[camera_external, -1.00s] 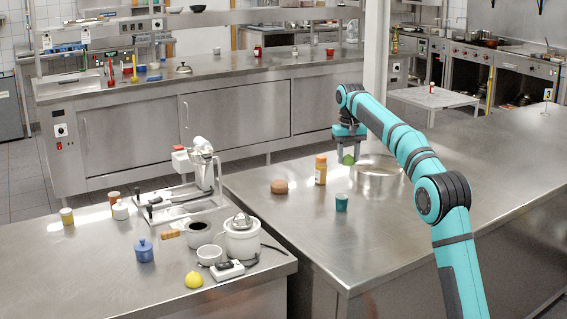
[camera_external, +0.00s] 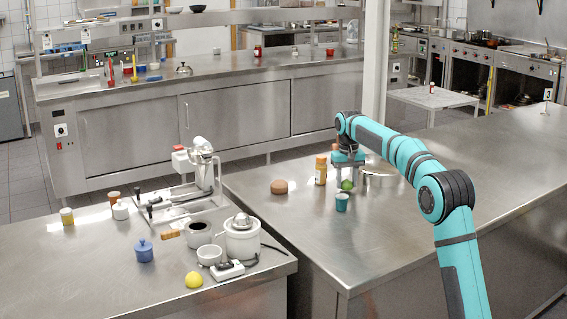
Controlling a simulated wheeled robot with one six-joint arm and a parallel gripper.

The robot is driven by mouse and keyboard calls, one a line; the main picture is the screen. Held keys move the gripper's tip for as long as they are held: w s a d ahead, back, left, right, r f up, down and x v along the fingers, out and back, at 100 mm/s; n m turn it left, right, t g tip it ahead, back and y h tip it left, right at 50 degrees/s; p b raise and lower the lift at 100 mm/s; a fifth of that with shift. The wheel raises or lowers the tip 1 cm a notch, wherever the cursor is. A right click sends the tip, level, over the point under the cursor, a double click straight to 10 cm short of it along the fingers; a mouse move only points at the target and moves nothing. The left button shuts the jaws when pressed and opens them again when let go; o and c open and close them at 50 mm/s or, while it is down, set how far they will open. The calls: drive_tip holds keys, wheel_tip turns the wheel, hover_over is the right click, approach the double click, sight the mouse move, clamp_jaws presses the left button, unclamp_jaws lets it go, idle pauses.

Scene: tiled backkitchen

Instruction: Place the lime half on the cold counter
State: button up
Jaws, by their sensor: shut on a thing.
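The lime half (camera_external: 347,185) is a small green piece, low over the right steel counter (camera_external: 440,215). My gripper (camera_external: 347,179) is shut on it and points down from the end of the teal arm. The lime half is just behind the teal cup and in front of the steel pot. I cannot tell whether it touches the counter top. The fingers are small and partly hidden in this view.
Near my gripper stand a teal cup (camera_external: 341,202), an orange bottle (camera_external: 320,169), a brown round item (camera_external: 279,187) and a steel pot (camera_external: 379,180). The left counter (camera_external: 80,270) holds a juicer (camera_external: 241,238) and a lemon (camera_external: 194,280). The right counter's front is clear.

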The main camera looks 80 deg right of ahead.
sight(347, 180)
drive_tip(key=shift+f, duration=0.4)
drive_tip(key=shift+f, duration=0.1)
drive_tip(key=o, duration=1)
drive_tip(key=shift+c, duration=0.2)
wheel_tip(347, 180, up, 12)
